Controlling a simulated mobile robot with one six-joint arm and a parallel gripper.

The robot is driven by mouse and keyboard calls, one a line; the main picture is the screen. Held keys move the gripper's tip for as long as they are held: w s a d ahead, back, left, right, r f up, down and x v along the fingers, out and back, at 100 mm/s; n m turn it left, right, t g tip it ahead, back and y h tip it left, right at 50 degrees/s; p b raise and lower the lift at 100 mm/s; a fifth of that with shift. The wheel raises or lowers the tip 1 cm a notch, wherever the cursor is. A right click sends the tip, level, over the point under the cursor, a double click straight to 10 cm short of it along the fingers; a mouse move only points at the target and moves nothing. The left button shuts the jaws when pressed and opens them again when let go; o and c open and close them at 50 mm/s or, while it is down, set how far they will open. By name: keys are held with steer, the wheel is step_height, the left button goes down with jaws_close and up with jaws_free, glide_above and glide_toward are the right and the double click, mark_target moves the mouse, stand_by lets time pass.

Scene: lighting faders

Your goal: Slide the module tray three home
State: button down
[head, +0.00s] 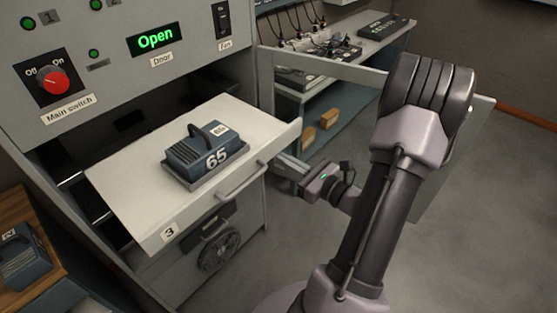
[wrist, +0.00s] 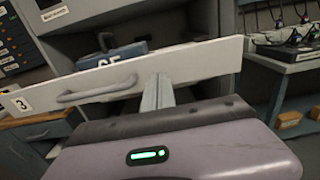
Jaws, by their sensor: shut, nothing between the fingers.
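Tray three (head: 240,116) is pulled out of the grey cabinet, with a "3" label at the left of its pale front panel and a bar handle (head: 242,180). A dark blue module (head: 205,158) marked 65, with a carrying handle, sits on it. In the wrist view the front panel (wrist: 205,62) spans the picture, with its handle (wrist: 97,90) left of my fingers; the module is partly hidden behind it. My gripper (wrist: 158,80) is shut and empty, its fingers pointing at the panel right of the handle. I cannot tell whether they touch it.
An open cabinet door (head: 330,68) stands at the right, behind my arm. A shelf unit (head: 375,40) with cables and boxes is beyond it. The panel above has a red main switch (head: 54,84) and a green "Open" door display (head: 155,39). Another module (head: 28,258) lies at lower left.

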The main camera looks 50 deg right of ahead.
steer(key=shift+w, duration=1.15)
steer(key=shift+w, duration=0.1)
